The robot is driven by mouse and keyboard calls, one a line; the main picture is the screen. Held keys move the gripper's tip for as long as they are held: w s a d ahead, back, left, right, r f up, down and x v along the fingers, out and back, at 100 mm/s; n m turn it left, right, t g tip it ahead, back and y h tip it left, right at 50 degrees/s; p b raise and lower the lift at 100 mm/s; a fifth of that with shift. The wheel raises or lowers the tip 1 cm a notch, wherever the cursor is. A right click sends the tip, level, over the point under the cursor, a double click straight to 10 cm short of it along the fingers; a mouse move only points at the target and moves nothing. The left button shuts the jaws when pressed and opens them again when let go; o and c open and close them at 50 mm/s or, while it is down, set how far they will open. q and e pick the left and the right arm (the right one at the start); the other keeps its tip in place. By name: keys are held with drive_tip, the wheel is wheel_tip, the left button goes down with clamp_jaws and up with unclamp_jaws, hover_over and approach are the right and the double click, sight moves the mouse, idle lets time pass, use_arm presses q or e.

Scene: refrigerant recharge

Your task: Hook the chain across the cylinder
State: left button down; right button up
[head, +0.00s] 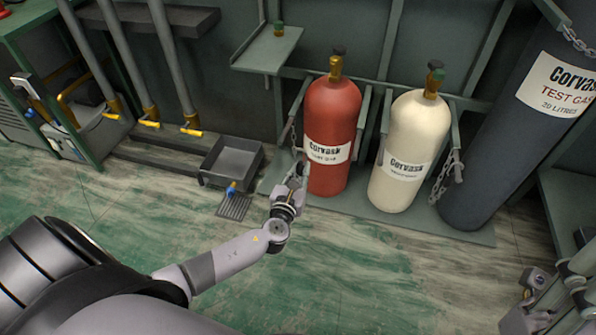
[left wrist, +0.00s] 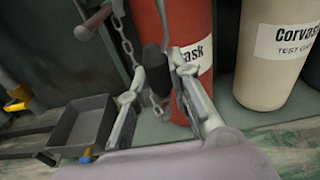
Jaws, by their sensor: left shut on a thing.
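The red cylinder (head: 331,115) stands upright in a rack against the wall, and it also shows in the left wrist view (left wrist: 187,22). A metal chain (left wrist: 126,42) hangs at its left side and runs down towards my left gripper (head: 296,172). In the left wrist view, my left gripper (left wrist: 157,98) is shut on a dark grip (left wrist: 155,70) with a thin metal rod above it, in front of the red cylinder's lower left. Whether the grip joins the chain is hard to see. My right gripper (head: 540,300) is at the lower right, its jaws unclear.
A cream cylinder (head: 409,140) stands right of the red one, with another chain (head: 442,180) hanging at its right. A large dark cylinder (head: 500,145) leans in view further right. A grey tray (head: 232,180) lies left. The floor in front is clear.

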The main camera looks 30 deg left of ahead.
use_arm(q)
drive_tip(key=w+d, duration=0.1)
drive_tip(key=d, duration=0.5)
drive_tip(key=shift+w+d, duration=0.2)
drive_tip(key=shift+d, duration=0.15)
drive_tip(key=shift+d, duration=0.1)
drive_tip(key=w+d, duration=0.1)
drive_tip(key=d, duration=0.5)
drive_tip(key=shift+w+d, duration=0.25)
drive_tip(key=shift+d, duration=0.05)
drive_tip(key=shift+w, duration=0.2)
drive_tip(key=shift+w+a, duration=0.15)
drive_tip(key=shift+w, duration=0.4)
drive_tip(key=shift+w, duration=0.1)
idle(0.4)
